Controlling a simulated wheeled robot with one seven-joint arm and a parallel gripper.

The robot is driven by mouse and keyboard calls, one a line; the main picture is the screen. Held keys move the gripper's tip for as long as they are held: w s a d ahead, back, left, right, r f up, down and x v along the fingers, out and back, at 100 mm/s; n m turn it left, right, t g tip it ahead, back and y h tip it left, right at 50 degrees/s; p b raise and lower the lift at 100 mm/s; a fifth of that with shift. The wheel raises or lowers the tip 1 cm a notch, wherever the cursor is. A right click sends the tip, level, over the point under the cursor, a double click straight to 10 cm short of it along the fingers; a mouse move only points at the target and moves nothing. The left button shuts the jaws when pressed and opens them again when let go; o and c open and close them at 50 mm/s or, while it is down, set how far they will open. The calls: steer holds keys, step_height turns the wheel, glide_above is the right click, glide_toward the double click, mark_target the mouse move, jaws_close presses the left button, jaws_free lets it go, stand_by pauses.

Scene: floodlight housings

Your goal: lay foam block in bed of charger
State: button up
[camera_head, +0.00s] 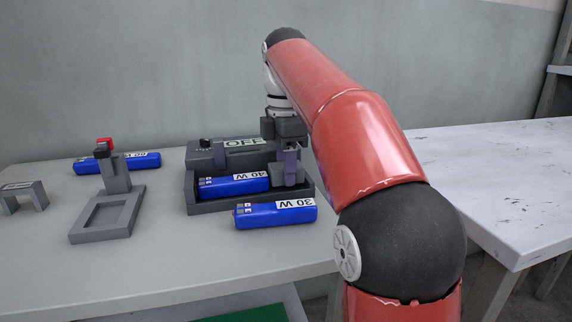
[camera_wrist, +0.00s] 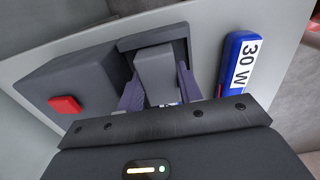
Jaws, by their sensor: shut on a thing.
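The charger is a dark grey unit (camera_head: 240,143) with an OFF label and a low-walled bed (camera_head: 215,207) in front. A blue 40 W pack (camera_head: 234,186) lies in the bed's left and middle part. My gripper (camera_head: 290,170) points down over the bed's right end. In the wrist view its purple fingers (camera_wrist: 158,88) are shut on a plain grey block, the foam block (camera_wrist: 155,75). The block is at the bed's right end, beside the pack. Whether its underside touches the bed floor is hidden. The charger's red button (camera_wrist: 65,104) shows in the wrist view.
A blue 30 W pack (camera_head: 275,214) lies just in front of the charger. To the left are a grey stand with a recessed base (camera_head: 107,215), another blue pack (camera_head: 140,161) and a small grey arch (camera_head: 22,196). The front left table is clear.

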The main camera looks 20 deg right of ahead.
steer(key=shift+f+b, duration=0.35)
steer(key=shift+f, duration=0.3)
stand_by(0.4)
